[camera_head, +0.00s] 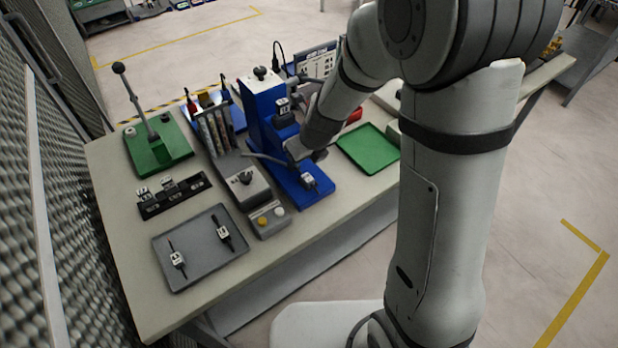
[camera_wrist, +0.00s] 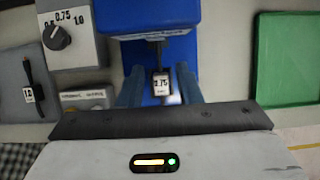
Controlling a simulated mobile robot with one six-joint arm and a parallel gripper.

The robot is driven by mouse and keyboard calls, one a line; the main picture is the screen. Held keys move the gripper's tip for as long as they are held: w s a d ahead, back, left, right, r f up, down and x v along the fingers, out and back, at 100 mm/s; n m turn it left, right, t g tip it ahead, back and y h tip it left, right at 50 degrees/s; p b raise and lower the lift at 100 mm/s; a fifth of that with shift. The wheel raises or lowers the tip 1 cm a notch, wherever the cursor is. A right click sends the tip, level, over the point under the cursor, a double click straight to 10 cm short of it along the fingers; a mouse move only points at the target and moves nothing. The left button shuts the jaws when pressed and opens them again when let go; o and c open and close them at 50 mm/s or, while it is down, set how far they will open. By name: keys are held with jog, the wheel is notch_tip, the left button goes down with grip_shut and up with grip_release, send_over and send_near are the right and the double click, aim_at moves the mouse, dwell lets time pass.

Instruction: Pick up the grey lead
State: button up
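A short dark lead with a white tag reading 0.75 (camera_wrist: 161,86) lies at the blue press (camera_wrist: 150,18). I cannot clearly tell whether its colour is grey. A tagged lead also shows on the blue press base in the head view (camera_head: 309,181). My gripper (camera_wrist: 159,88) is open, with one finger on each side of the 0.75 tag and visible gaps between. In the head view, my wrist hangs over the press base and the fingertips are hard to make out. Two dark tagged leads (camera_head: 178,259) (camera_head: 223,233) lie in the grey tray (camera_head: 190,278).
A grey box with a dial (camera_head: 243,184) and a small button box (camera_head: 269,220) stand left of the press. A black rack (camera_head: 182,203) holds tagged pieces. A green lever press (camera_head: 160,155) stands at the back left. A green tray (camera_head: 368,150) lies right, empty.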

aim_at(299, 170)
jog(key=x, duration=0.1)
jog(key=b+x, duration=0.1)
jog(key=x, duration=0.1)
jog(key=s+b+x, duration=0.1)
jog(key=x, duration=0.1)
jog(key=shift+w+d+f, duration=0.1)
jog(key=shift+d+f, duration=0.1)
jog(key=shift+f, duration=0.05)
jog(key=shift+w+a+f+b, duration=0.15)
jog(key=shift+w+f+b, duration=0.1)
jog(key=shift+f+b, duration=0.15)
jog(key=shift+c, duration=0.4)
grip_shut()
